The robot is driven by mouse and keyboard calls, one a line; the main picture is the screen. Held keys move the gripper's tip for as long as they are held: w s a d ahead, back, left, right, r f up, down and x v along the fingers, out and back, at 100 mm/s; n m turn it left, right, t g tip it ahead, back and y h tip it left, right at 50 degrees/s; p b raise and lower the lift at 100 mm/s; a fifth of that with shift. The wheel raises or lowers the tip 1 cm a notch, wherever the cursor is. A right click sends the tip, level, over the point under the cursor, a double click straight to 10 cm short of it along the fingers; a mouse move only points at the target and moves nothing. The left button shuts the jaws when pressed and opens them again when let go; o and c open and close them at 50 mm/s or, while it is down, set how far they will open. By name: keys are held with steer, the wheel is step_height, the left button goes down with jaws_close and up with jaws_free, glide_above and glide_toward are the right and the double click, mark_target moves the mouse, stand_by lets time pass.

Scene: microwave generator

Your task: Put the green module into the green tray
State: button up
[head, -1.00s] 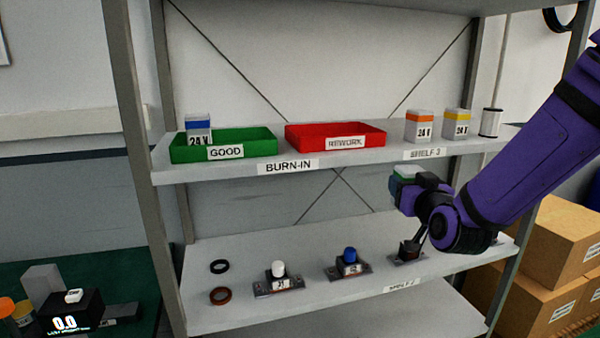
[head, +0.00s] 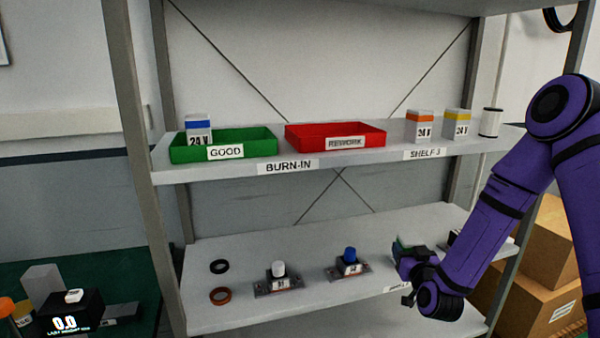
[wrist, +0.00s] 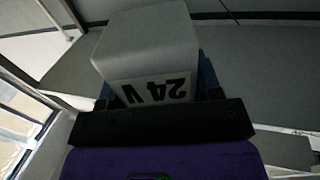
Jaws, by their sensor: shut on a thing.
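My gripper (head: 408,262) is at the right, by the lower shelf. It is shut on the green module, whose green part (head: 400,243) just shows beyond the gripper in the head view. In the wrist view the module (wrist: 150,45) is a grey box marked "24 V", upside down in the picture, between the fingers. The green tray (head: 222,153), labelled GOOD, is on the upper shelf at the left, well above and left of my gripper. A blue-topped 24 V module (head: 198,129) stands in it.
A red REWORK tray (head: 334,136) sits right of the green tray. Orange-topped (head: 419,125) and yellow-topped (head: 456,124) modules and a white spool (head: 490,122) stand farther right. The lower shelf holds white-knobbed (head: 278,276) and blue-knobbed (head: 349,262) fixtures and two rings. The upper shelf's front edge (head: 370,160) overhangs.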

step_height(320, 180, down, 7)
steer(key=w+d, duration=0.1)
steer(key=shift+w, duration=0.25)
steer(key=shift+d+r, duration=0.1)
steer(key=shift+d, duration=0.05)
